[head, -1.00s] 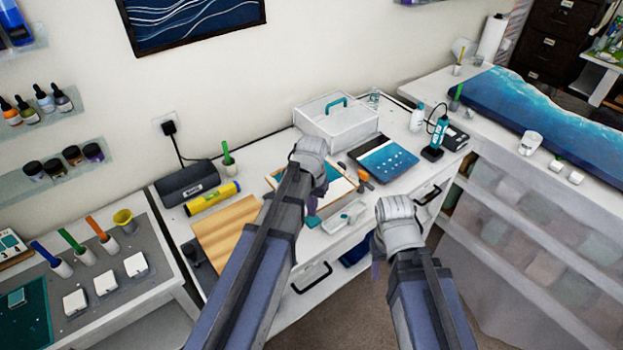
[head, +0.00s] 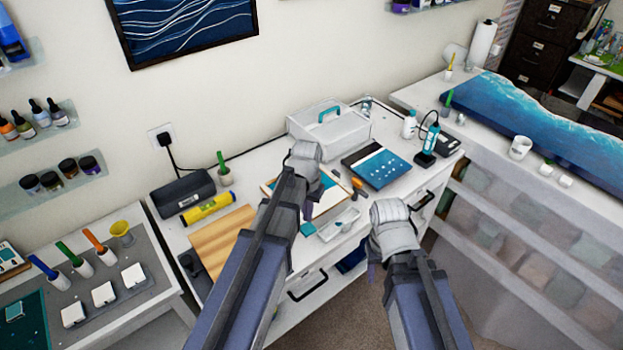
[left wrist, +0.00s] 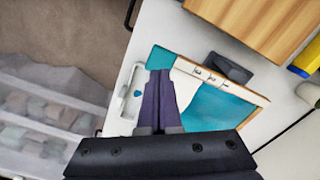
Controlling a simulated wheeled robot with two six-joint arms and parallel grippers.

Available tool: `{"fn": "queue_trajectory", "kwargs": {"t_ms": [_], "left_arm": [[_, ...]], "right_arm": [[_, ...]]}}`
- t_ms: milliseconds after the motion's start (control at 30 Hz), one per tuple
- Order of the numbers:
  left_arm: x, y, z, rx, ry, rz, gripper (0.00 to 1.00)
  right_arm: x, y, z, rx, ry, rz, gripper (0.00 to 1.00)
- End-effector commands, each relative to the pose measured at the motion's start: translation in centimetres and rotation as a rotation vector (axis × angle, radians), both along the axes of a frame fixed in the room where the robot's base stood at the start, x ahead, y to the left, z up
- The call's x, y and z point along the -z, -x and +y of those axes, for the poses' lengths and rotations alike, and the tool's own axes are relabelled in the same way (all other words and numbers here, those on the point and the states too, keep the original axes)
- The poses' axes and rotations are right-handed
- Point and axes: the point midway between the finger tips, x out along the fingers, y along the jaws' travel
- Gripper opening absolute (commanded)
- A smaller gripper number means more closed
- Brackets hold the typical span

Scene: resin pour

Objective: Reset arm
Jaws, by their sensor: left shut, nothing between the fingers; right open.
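My left gripper (head: 310,211) is over the white workbench (head: 269,316), mostly hidden behind its own arm in the head view. In the left wrist view its dark purple fingers (left wrist: 160,96) are together and empty. They appear in front of a framed teal and white board (left wrist: 212,104); I cannot tell the height. The board (head: 333,193) lies flat on the bench beyond the left arm. My right gripper (head: 371,272) hangs at the bench's front edge, largely hidden by its own wrist. No object shows in it.
A small white tray (head: 345,221) lies beside the board. A white box with a teal handle (head: 340,138), a blue panel (head: 378,168) and a teal tool on a stand (head: 431,140) stand behind. A wooden board (head: 216,245) and yellow roll (head: 209,207) are left.

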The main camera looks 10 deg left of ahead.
Motion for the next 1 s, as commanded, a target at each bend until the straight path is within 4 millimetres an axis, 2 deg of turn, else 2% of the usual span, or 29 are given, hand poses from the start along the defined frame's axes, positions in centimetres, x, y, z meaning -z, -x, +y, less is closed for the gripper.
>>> {"fn": "queue_trajectory", "kwargs": {"t_ms": [67,233,300,433,567,1000], "left_arm": [[1.0,1.9,-1.6,0.024,-0.008,0.006,0.0],[3.4,8.1,-6.6,0.109,-0.051,0.023,0.0],[4.1,10.4,-8.0,0.138,-0.069,0.028,0.0],[4.8,13.2,-9.6,0.177,-0.093,0.032,0.0],[5.0,14.2,-10.2,0.191,-0.105,0.034,0.0],[4.9,14.1,-10.3,0.19,-0.105,0.034,0.0]], "right_arm": [[1.0,0.0,0.0,0.0,0.0,0.0,0.5],[3.4,0.0,0.0,-0.001,0.0,0.0,0.5],[4.1,0.0,0.0,-0.001,0.0,0.0,0.5],[4.9,0.0,0.0,-0.001,0.0,0.0,0.5],[5.1,0.0,0.0,-0.001,0.0,0.0,0.5],[5.0,0.0,0.0,-0.001,0.0,0.0,0.5]]}}
